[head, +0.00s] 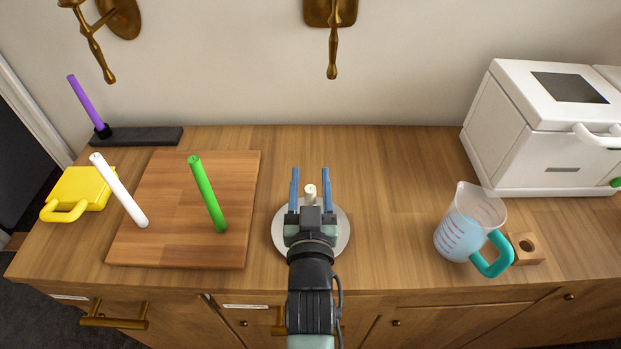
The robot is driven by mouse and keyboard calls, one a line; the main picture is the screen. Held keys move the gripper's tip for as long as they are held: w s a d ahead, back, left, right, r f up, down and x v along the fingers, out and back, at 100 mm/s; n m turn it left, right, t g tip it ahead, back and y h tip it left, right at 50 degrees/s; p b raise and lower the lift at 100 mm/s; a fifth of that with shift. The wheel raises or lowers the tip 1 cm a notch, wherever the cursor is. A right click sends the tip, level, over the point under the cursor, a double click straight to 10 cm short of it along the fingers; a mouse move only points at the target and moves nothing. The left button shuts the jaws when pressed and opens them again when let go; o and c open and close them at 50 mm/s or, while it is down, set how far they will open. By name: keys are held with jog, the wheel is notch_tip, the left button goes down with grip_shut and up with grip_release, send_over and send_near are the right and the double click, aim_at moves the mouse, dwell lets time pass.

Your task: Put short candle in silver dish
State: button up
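My gripper (310,176) reaches over the silver dish (341,240), pointing away from me. Its two blue fingers are spread apart. A short cream candle (310,190) shows upright between the fingers, with a gap on each side. The candle's lower part is hidden behind my gripper, so I cannot tell whether it rests in the dish or just behind it. The round dish lies on the wooden counter, and my gripper and wrist cover its middle.
A wooden board (165,215) with a green candle (207,194) and a white candle (118,190) is left. A jug (463,225), wooden block (525,248) and white appliance (530,135) are right. Counter between is clear.

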jog(key=shift+r, duration=0.25)
jog(key=s, duration=1.2)
